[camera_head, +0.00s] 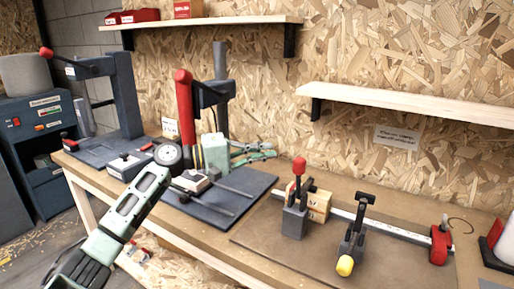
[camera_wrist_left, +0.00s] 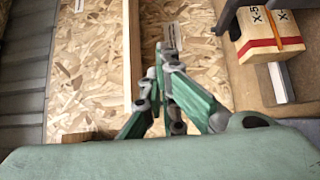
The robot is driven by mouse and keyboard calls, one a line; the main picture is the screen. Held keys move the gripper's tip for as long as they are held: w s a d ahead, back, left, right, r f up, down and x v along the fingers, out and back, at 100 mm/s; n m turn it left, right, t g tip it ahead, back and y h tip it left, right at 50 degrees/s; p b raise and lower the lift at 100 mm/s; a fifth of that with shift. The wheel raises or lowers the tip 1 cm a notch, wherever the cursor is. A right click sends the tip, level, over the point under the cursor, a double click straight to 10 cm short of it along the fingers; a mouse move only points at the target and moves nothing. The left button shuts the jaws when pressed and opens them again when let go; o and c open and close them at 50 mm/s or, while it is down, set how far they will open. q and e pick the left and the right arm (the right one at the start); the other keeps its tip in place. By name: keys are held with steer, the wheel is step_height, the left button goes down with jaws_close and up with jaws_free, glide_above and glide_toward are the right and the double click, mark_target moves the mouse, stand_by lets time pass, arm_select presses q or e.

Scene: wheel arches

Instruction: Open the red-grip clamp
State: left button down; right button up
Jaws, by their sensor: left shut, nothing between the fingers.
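The red-grip clamp (camera_head: 297,196) stands on the bench mat in the head view, with its red grip (camera_head: 299,165) on top pointing up. It is against a pale wooden block (camera_head: 320,203), which also shows in the left wrist view (camera_wrist_left: 265,38) with a red band. My left gripper (camera_head: 273,153) has green fingers and lies behind and left of the red grip, apart from it. In the left wrist view its fingertips (camera_wrist_left: 162,48) are together with nothing between them. A dark grey part beside the block may be the clamp; I cannot tell. My right gripper is out of view.
A press with a red handle (camera_head: 185,110) stands left. A shelf (camera_head: 420,107) juts from the wall above.

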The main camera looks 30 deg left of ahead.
arm_select(q)
steer(key=d+p, duration=0.2)
steer(key=d, duration=0.4)
steer(key=shift+w+p, duration=0.25)
steer(key=shift+p, duration=0.1)
